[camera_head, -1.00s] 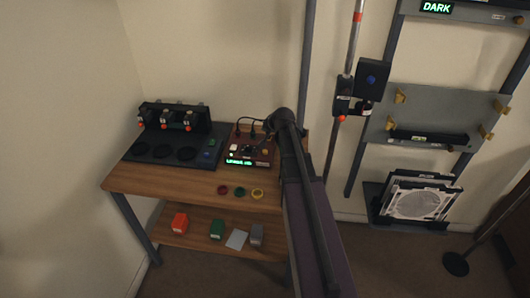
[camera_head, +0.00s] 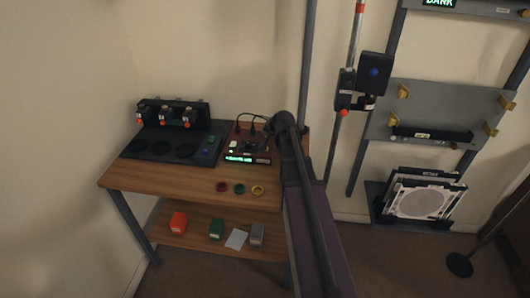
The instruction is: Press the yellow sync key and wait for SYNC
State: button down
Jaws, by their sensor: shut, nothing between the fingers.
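A small pale lit key (camera_head: 232,151) shows on the box's left side. I cannot make out the yellow sync key; the dark end of my arm covers part of the box top. My gripper (camera_head: 251,148) is a small dark shape over the box, seen from above. It looks shut and empty; whether it touches a key is unclear.
A dark unit with three round wells (camera_head: 185,151) stands left of the box. Small blocks (camera_head: 178,222) lie on the lower shelf. A rack (camera_head: 447,107) and a pole with a black box stand right.

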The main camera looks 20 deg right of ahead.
jog(key=shift+f+b, duration=2.2)
jog(key=shift+f, duration=0.35)
jog(key=shift+f+b, duration=0.85)
dwell(0.6)
jog(key=shift+r, duration=0.2)
jog(key=shift+r+p, duration=0.7)
jog(key=shift+p, duration=0.2)
jog(key=shift+r+p, duration=2.5)
jog(key=shift+s, duration=0.1)
jog(key=s+a+f+n+g+p, duration=0.1)
jog(key=s+a+n+g+p, duration=0.3)
jog(key=s+a, duration=1.9)
jog(key=s+n+g, duration=0.2)
jog(key=n+g, duration=0.2)
jog(key=g, duration=0.1)
jog(key=shift+s+f+n, duration=0.2)
jog(key=shift+n, duration=0.1)
